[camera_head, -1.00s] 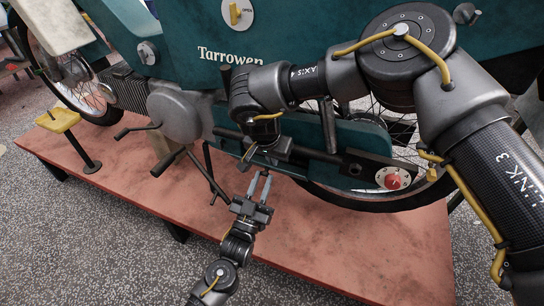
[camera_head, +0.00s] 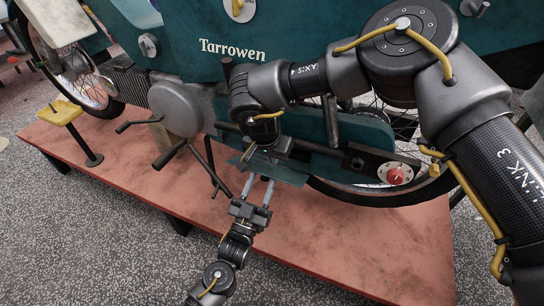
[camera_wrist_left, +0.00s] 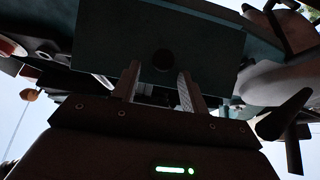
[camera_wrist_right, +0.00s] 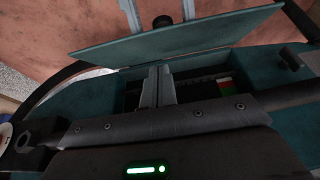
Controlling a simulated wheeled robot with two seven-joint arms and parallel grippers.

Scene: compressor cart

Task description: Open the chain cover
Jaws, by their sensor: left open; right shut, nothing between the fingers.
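The teal chain cover (camera_head: 365,134) runs along the motorcycle's lower side. Its flap (camera_head: 280,174) is tilted outward from it. In the right wrist view the flap (camera_wrist_right: 180,40) stands away from the cover, with a dark opening behind it and a red and green patch (camera_wrist_right: 226,86) inside. My right gripper (camera_wrist_right: 160,72) is shut and empty at this opening; its arm hides part of the cover in the head view. My left gripper (camera_head: 258,183) is open and empty at the flap's outer side. The left wrist view shows the flap's face with a dark round knob (camera_wrist_left: 162,60) between the fingers.
The motorcycle stands on a reddish platform (camera_head: 340,230). A black lever (camera_head: 168,155) and a stand bar are left of my left gripper. A red knob (camera_head: 395,176) sits on a plate by the rear wheel. The platform's front is clear.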

